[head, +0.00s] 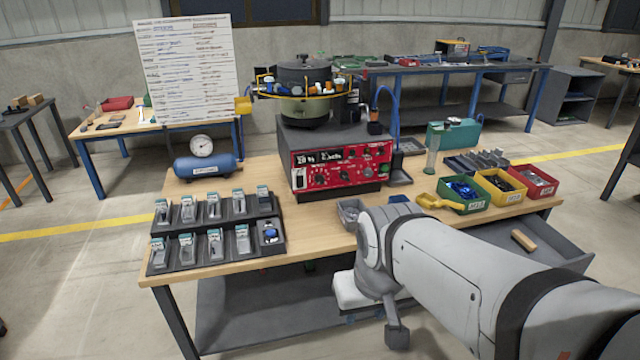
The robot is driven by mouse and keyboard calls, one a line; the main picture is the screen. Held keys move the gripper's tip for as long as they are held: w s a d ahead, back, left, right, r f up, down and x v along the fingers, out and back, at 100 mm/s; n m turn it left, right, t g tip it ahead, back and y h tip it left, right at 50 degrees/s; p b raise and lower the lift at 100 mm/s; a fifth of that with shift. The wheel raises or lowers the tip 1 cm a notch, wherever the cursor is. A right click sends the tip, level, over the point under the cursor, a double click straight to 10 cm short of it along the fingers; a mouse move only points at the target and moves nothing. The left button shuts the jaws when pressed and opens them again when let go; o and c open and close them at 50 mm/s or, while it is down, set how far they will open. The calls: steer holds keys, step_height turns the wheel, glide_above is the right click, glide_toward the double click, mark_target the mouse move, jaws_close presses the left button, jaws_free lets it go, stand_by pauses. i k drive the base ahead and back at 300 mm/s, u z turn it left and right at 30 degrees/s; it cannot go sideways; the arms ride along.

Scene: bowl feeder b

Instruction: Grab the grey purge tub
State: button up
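A small grey open tub (348,212), which looks like the purge tub, sits on the wooden table in front of the red-fronted feeder. My arm's wrist covers its right side, and its contents are too small to tell. My arm comes in from the lower right, and its wrist is in front of the table's front edge. A narrow grey end piece, apparently my gripper (397,336), hangs below the wrist, lower in the picture than the tub and apart from it. I cannot make out its fingers or anything held.
The bowl feeder (335,165) stands behind the tub. A black rack (215,240) of labelled parts is at the left. Green (475,204), yellow (500,197) and red (535,190) bins stand at the right, with a yellow scoop (432,201) beside them. Bare table lies between rack and tub.

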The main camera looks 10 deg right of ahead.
mark_target(349, 210)
steer(key=i, duration=0.9)
steer(key=u, duration=0.05)
